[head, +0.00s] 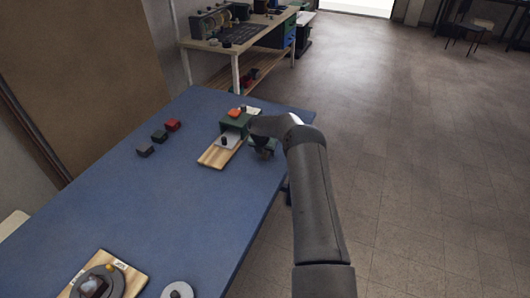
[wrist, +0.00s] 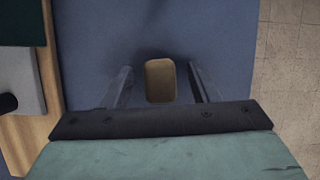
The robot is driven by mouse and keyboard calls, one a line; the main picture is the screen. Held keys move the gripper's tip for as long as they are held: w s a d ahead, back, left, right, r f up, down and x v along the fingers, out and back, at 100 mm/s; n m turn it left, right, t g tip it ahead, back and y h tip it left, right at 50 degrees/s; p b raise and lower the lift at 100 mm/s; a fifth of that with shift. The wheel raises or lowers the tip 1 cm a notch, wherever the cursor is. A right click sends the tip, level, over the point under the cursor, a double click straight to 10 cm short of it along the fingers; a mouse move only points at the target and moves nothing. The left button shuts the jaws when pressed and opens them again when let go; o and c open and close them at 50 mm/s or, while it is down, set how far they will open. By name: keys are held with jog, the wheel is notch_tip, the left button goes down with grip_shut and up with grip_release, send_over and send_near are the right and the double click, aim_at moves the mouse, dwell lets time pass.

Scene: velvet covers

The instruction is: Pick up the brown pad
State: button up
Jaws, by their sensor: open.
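The brown pad (wrist: 160,80), a small block with rounded corners, shows in the wrist view against the blue table top. It lies between the two fingers of my gripper (wrist: 159,68), with a gap on each side. My gripper is open and points down over the table. In the head view my gripper (head: 263,153) is near the table's right edge, and I cannot make out the brown pad there. How far the fingertips are above the table is hard to tell.
A wooden board (head: 212,157) with a green and grey fixture (head: 235,123) stands just left of my gripper. Red, green and grey blocks (head: 159,136) sit farther left. The blue table (head: 150,205) is clear in the middle. Its right edge is close.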

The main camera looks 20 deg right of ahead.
jog(key=c, duration=1)
jog(key=shift+c, duration=0.2)
jog(key=shift+r, duration=0.25)
jog(key=v, duration=0.1)
jog(key=b+v, duration=0.1)
jog(key=v, duration=0.1)
jog(key=shift+w+d+r, duration=0.1)
jog(key=shift+d+r, duration=0.1)
jog(key=shift+r, duration=0.15)
jog(key=s+a+r+b, duration=0.4)
jog(key=s+a+r, duration=0.3)
jog(key=s+r, duration=0.2)
jog(key=shift+s, duration=1.1)
jog(key=shift+o, duration=0.3)
jog(key=shift+a+f, duration=0.1)
jog(key=shift+a, duration=0.05)
